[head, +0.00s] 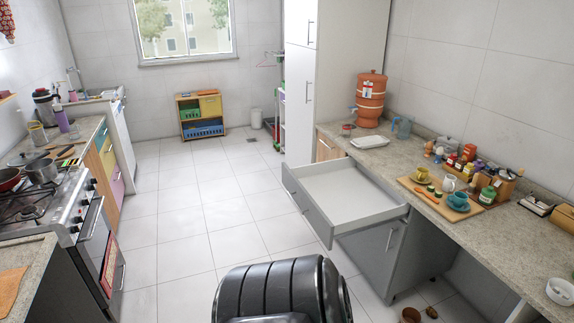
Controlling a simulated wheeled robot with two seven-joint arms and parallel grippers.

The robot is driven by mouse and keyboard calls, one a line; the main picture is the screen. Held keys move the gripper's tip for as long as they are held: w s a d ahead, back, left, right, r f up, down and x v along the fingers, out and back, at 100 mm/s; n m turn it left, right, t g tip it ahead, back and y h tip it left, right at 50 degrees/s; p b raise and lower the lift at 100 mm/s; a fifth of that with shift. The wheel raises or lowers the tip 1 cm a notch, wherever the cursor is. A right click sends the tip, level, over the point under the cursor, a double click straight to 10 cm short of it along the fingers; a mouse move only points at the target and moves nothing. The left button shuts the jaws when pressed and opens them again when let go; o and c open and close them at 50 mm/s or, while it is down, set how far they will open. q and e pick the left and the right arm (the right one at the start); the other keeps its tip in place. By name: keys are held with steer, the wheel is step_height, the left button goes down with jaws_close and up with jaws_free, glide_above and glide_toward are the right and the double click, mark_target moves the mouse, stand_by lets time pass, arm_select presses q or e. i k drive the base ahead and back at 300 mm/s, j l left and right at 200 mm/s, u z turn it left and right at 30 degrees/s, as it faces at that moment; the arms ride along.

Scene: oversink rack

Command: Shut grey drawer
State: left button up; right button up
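The grey drawer (306,209) is pulled out from the cabinet under the right counter. Its white inside (345,190) looks empty. Its front faces left, into the aisle, and stands well clear of the cabinet. A grey cabinet door (372,250) with an upright handle is below the drawer. Neither of my grippers shows in the head view.
A stove (45,195) lines the left side. A tall white cabinet (325,80) stands behind the drawer. The tiled floor (200,200) between is clear.

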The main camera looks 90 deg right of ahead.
mark_target(339, 199)
steer(key=z, duration=2.9)
